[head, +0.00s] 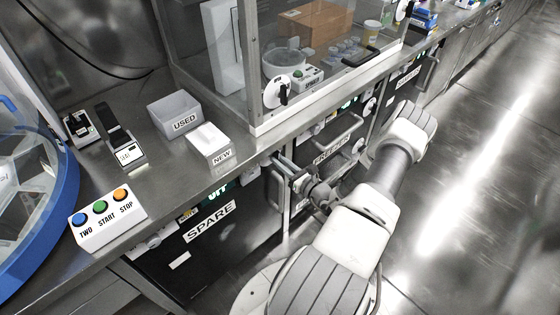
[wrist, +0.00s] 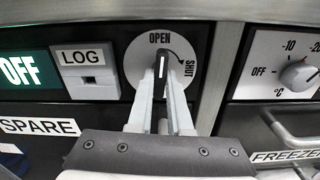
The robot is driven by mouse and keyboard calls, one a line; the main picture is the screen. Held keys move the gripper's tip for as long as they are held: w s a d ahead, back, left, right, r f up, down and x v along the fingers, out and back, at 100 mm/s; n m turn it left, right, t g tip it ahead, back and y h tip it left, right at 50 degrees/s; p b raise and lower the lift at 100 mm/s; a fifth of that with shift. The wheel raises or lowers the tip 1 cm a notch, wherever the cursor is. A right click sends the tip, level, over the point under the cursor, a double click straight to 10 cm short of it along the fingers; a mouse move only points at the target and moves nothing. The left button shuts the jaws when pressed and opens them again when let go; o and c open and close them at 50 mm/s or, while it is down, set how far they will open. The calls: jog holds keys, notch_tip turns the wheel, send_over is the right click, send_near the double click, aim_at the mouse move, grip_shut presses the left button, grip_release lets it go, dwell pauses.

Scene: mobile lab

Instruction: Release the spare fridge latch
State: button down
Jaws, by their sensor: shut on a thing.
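The spare fridge (head: 180,262) is the dark unit under the bench, with a SPARE label that also shows in the wrist view (wrist: 40,126). Its latch is a round pale dial (wrist: 134,64) marked OPEN at the top and SHUT at the right. The black latch handle (wrist: 161,68) with a white line stands nearly upright, pointing to OPEN. My gripper (wrist: 162,72) is shut on this handle, one finger on each side. In the head view my gripper (head: 283,163) reaches the fridge front below the bench edge and hides the latch.
A LOG socket (wrist: 91,82) and green OFF display (wrist: 22,72) lie left of the dial. The freezer temperature knob (wrist: 298,75) is to the right. The bench edge (head: 235,170) runs just above, holding USED (head: 172,112) and NEW (head: 210,143) boxes.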

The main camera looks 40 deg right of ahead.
jog(key=shift+n, duration=0.7)
jog(key=c, duration=0.8)
grip_release()
jog(key=shift+c, duration=0.2)
jog(key=s+d, duration=0.1)
jog(key=s, duration=1.6)
jog(key=shift+s+d+p, duration=0.2)
jog(key=shift+p, duration=0.2)
